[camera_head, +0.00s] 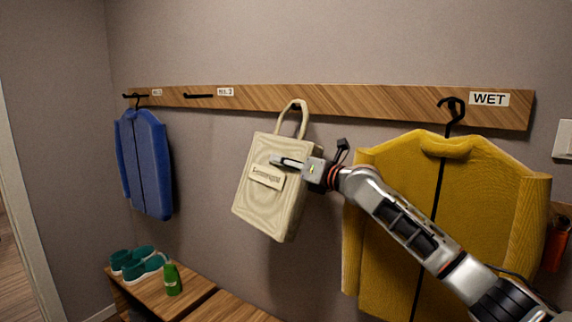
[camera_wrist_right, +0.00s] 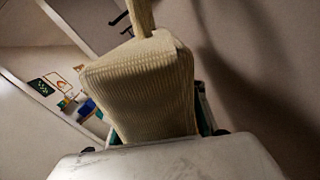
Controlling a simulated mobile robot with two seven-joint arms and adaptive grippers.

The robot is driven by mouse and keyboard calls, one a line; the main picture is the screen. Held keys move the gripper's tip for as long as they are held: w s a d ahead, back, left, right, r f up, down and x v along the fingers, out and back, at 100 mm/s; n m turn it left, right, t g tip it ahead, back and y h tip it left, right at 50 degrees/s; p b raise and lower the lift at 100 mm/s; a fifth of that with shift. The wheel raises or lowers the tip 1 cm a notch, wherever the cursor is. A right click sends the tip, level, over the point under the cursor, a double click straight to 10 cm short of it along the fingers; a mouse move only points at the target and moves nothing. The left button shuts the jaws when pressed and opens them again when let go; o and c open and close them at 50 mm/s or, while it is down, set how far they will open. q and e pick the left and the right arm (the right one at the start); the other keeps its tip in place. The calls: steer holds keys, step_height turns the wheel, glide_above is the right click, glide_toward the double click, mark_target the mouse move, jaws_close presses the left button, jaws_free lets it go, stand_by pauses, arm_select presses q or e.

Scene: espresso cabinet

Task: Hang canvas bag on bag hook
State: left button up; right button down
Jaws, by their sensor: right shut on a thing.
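The cream canvas bag (camera_head: 262,212) is in front of the wall rail in the head view, tilted, with its handle loop pointing up. The top of the loop overlaps the lower part of the wooden rail (camera_head: 360,103). A small dark hook end (camera_head: 297,106) shows at the loop; I cannot tell whether the handle is over it. My right gripper (camera_head: 285,163) is shut on the bag at its right upper side. In the right wrist view the bag (camera_wrist_right: 140,85) fills the middle, its handle rising at the top. My left gripper is not in view.
A blue jacket (camera_head: 142,165) hangs at the left and a yellow jacket (camera_head: 475,200) on the WET hook (camera_head: 451,108) at the right. A free hook (camera_head: 199,96) is on the rail. Teal shoes (camera_head: 145,268) and a green bottle (camera_head: 172,278) stand on the bench (camera_head: 190,297) below.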

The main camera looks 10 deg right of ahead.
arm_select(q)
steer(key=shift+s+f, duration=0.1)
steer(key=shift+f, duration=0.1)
arm_select(e)
steer(key=shift+f, duration=0.15)
steer(key=c, duration=1.2)
jaws_free()
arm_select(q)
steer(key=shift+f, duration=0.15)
